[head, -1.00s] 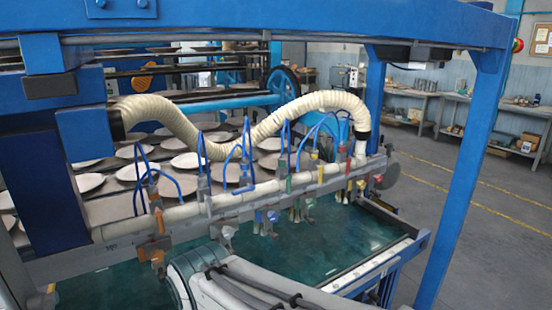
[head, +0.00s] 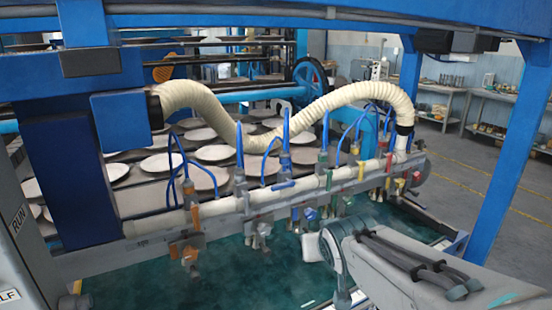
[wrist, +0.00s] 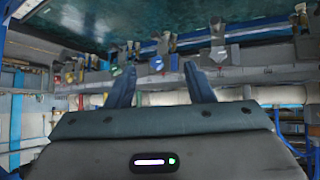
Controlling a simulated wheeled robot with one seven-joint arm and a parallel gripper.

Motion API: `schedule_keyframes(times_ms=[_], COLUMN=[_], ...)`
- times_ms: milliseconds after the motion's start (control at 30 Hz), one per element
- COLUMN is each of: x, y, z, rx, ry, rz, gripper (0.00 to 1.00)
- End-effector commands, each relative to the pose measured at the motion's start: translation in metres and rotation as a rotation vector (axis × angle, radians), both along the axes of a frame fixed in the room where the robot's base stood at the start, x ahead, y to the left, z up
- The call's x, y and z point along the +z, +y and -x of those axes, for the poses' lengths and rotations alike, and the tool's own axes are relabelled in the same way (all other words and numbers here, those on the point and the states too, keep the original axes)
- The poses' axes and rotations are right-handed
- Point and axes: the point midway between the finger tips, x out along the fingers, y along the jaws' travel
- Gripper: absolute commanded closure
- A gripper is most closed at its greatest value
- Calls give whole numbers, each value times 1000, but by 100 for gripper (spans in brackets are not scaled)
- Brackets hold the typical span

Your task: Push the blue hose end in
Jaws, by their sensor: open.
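Several thin blue hoses (head: 240,142) loop above a row of fittings along a pale pipe (head: 250,200) in the head view. I cannot tell which hose has the loose end. A short blue piece (head: 283,186) lies level against the pipe near the middle. My gripper (wrist: 161,68) shows in the wrist view with its two blue fingers apart and nothing visible between them. Beyond the fingers are the pale pipe (wrist: 170,98) and a row of fittings, which appear upside down. In the head view the fingers cannot be made out; my arm covers the lower right.
A thick cream hose (head: 270,135) arches above the pipe. White plates (head: 168,163) lie in rows behind it. A green surface (head: 240,280) is below. Blue frame posts (head: 510,160) and an overhead beam bound the space. Workbenches (head: 500,100) stand behind at right.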

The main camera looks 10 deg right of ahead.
Motion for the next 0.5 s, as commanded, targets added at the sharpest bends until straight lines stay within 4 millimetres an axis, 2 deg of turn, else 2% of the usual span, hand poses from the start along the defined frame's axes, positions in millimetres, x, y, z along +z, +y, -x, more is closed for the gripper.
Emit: schedule_keyframes(times_ms=[33, 100, 200, 333, 500], x=[6, 23, 47, 74, 96], y=[-4, -7, -5, 3, 14], z=[-19, -43, -72, -96, -109], rx=[3, 20, 66, 142, 228], ry=[-82, -209, -377, -552, -688], rz=[4, 5, -3, -29, -64], gripper=[52, 52, 52, 52, 52])
